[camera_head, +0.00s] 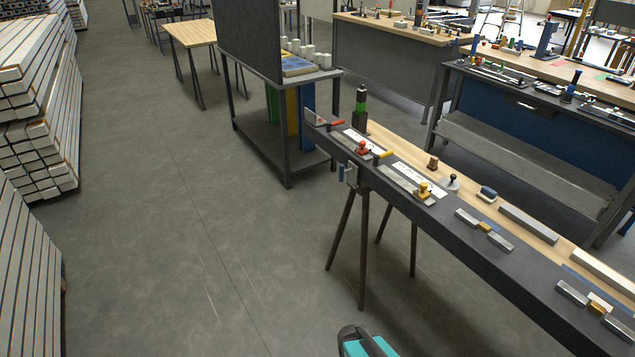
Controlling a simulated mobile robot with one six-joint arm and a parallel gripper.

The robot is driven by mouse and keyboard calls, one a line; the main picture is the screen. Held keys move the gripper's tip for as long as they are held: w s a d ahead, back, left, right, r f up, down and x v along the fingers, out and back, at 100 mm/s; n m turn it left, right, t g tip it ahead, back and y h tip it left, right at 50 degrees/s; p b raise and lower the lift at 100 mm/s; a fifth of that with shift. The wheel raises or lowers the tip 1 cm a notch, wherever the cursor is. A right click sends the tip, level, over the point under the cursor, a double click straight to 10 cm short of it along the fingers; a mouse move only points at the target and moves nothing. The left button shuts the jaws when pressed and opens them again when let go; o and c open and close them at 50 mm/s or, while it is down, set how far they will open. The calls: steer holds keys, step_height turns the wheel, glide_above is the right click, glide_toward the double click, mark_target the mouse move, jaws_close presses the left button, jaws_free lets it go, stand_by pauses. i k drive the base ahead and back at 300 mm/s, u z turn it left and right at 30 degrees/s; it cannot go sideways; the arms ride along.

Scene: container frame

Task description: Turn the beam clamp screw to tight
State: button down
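The long dark beam (470,244) runs from the centre to the lower right, on trestle legs. Small fittings sit along its top: one with a red knob (362,148), one with a yellow knob (423,188), and a red handle (334,122) and yellow handle (384,154). A small grey and blue clamp-like piece (347,174) hangs on the beam's near side at its far end. I cannot tell which is the beam clamp, nor how its screw is set. A teal and black part of mine shows at the bottom edge; my gripper is not visible.
A wooden board with small items lies along the beam's far side. A grey shelf cart (283,160) stands behind the beam's far end. Stacked bars (38,110) line the left. The grey floor (170,230) between is clear. Workbenches stand at the back right.

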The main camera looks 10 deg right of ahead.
mark_target(341, 172)
steer(key=u, duration=0.05)
steer(key=k, duration=0.55)
steer(key=z, duration=0.05)
steer(key=i, duration=0.9)
steer(key=u, duration=1.05)
